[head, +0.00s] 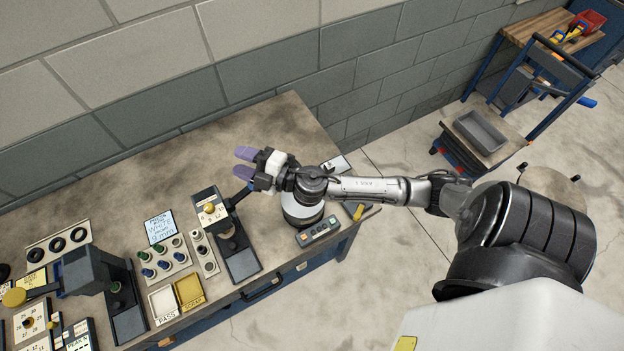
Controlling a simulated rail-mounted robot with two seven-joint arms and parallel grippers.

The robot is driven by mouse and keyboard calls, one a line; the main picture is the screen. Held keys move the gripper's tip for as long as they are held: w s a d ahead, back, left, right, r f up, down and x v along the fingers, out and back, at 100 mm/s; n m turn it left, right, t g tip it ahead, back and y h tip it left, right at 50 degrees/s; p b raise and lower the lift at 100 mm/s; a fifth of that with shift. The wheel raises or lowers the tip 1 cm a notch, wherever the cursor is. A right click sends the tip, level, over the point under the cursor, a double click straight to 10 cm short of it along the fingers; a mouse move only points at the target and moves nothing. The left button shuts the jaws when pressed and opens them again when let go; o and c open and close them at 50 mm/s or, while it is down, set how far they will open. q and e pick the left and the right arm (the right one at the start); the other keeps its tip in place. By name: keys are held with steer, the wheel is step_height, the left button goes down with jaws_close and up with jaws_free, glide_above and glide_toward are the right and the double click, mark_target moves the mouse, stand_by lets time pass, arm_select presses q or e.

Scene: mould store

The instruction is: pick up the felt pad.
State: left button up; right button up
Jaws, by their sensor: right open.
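My right gripper (243,163) reaches in from the right over the back part of the workbench (190,150). My left gripper does not show.
The bench's back strip is clear.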

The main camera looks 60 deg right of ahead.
steer(key=w+d+f+n+g+y+b, duration=0.4)
steer(key=d+f+n+g+b, duration=0.3)
steer(key=f+n+g, duration=0.65)
steer(key=s+d+f+n+g+h+p, duration=0.1)
steer(key=s+d+f+g+h, duration=0.3)
steer(key=d, duration=0.4)
steer(key=s+d+f+g+h+p, duration=0.1)
steer(key=s+d+f+h, duration=0.1)
steer(key=s+d+h, duration=0.45)
steer(key=f+y, duration=0.1)
steer(key=f, duration=0.1)
steer(key=d+f, duration=0.1)
steer(key=f, duration=0.2)
steer(key=w+f+y, duration=0.1)
steer(key=f, duration=0.1)
steer(key=shift+d+f+g+y, duration=0.25)
steer(key=shift+f+y, duration=0.1)
steer(key=shift+w+f, duration=0.2)
steer(key=shift+f, duration=2.4)
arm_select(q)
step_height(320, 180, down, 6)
arm_select(e)
steer(key=shift+f, duration=0.5)
